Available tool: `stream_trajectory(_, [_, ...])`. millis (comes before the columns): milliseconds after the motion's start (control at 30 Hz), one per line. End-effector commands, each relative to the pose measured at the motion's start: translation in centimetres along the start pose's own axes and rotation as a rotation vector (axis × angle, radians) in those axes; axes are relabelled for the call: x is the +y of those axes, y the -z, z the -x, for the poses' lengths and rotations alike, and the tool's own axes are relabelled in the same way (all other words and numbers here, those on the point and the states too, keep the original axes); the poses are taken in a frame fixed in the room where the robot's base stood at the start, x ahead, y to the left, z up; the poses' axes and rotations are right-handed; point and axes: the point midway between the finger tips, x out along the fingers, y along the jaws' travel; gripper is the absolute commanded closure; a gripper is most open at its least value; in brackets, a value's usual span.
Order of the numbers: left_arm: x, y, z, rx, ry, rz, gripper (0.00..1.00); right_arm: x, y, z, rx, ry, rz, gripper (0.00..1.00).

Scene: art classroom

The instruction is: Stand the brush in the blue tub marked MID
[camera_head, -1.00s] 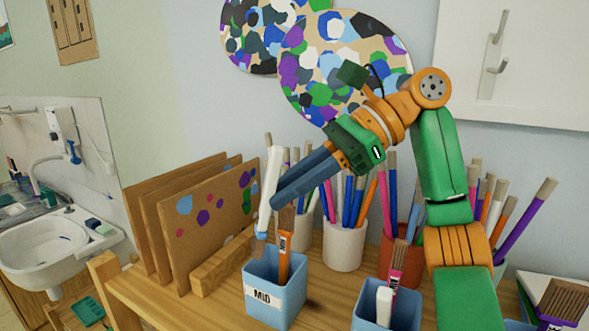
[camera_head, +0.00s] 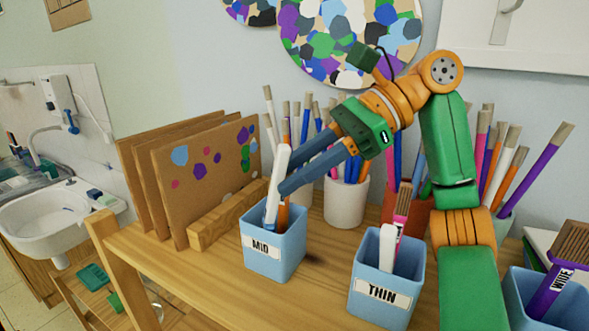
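The brush (camera_head: 279,178) has a pale handle. It stands with its lower end inside the blue tub marked MID (camera_head: 277,258), leaning slightly, with the top of the handle well above the rim. Its lower end is hidden by the tub wall. An orange-handled brush (camera_head: 284,217) is in the same tub, just right of it. My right gripper (camera_head: 284,174) is at the upper handle, above the tub. Its two blue fingers look spread apart, one partly behind the handle. My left gripper is not in view.
A white cup (camera_head: 346,205) of brushes is behind. Brown boards (camera_head: 209,185) stand in a wooden rack (camera_head: 226,215) at left.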

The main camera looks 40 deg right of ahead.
Motion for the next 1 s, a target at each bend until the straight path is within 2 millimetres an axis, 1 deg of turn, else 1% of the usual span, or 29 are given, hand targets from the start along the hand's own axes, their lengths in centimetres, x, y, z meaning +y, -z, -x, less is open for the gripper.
stream_trajectory(33, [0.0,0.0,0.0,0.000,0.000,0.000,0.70,0.0,0.0,0.0,0.000,0.000,0.000,0.53])
stream_trajectory(67, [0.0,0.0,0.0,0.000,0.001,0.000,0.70,0.0,0.0,0.0,0.000,0.000,0.000,0.48])
stream_trajectory(367, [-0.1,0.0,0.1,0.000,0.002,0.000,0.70,0.0,-0.1,0.1,0.000,0.000,0.000,0.48])
stream_trajectory(467, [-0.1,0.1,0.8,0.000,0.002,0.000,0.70,-0.2,-1.1,0.7,-0.002,0.001,0.001,0.48])
stream_trajectory(567, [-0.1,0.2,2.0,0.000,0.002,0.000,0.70,-0.6,-2.9,1.9,-0.002,0.000,0.004,0.48])
stream_trajectory(667, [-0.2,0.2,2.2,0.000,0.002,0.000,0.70,0.5,-4.6,2.8,-0.001,0.003,0.008,0.48])
stream_trajectory(833, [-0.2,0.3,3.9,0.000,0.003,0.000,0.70,3.1,-9.1,5.1,0.000,0.004,0.008,0.48])
stream_trajectory(867, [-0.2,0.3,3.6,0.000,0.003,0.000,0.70,3.9,-9.4,5.1,0.000,0.005,0.010,0.48])
stream_trajectory(900, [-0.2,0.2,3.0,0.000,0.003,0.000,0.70,5.2,-9.9,5.1,0.001,0.004,0.010,0.48])
stream_trajectory(967, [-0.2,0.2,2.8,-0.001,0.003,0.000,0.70,6.9,-11.1,5.4,0.000,0.004,0.011,0.48])
stream_trajectory(1000, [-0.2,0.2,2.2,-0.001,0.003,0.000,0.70,7.9,-11.4,5.4,0.000,0.001,0.009,0.48])
